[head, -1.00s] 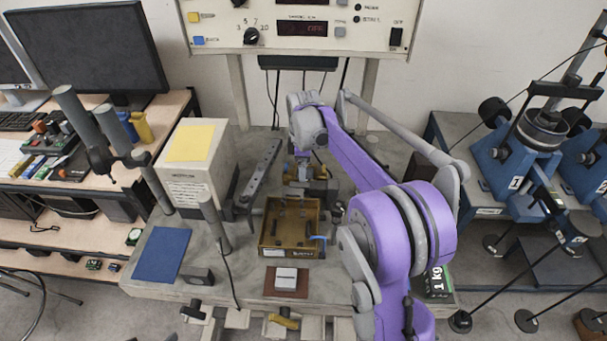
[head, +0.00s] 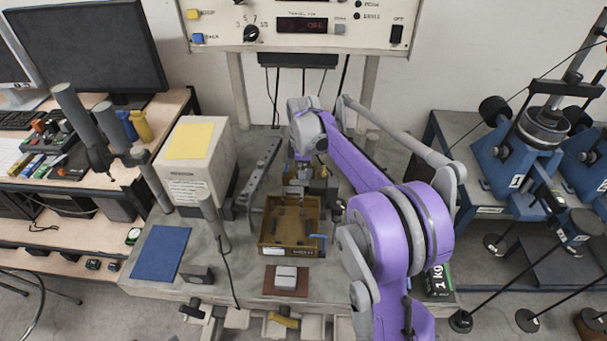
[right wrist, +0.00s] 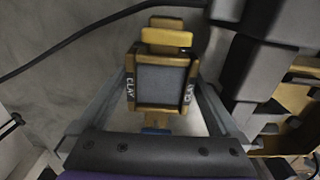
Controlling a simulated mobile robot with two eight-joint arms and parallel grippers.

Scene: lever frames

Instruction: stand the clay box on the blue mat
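The clay box (right wrist: 160,85), with a dark grey top, ochre rim and "CLAY" labels, is in the right wrist view between the two fingers of my right gripper (right wrist: 160,82). The fingers run down on either side of it and look open; contact is not clear. In the head view my right gripper (head: 303,172) points down at the back of the bench, and the box there is mostly hidden behind it. The blue mat (head: 160,253) lies flat and bare at the bench's front left. My left gripper is not in view.
A brown open tray (head: 264,240) stands between my right gripper and the bench's front edge. A grey block (head: 285,275) sits on a rust mat before it. A slotted metal bar (head: 258,172), an upright grey post (head: 213,220) and a beige cabinet (head: 195,180) stand left.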

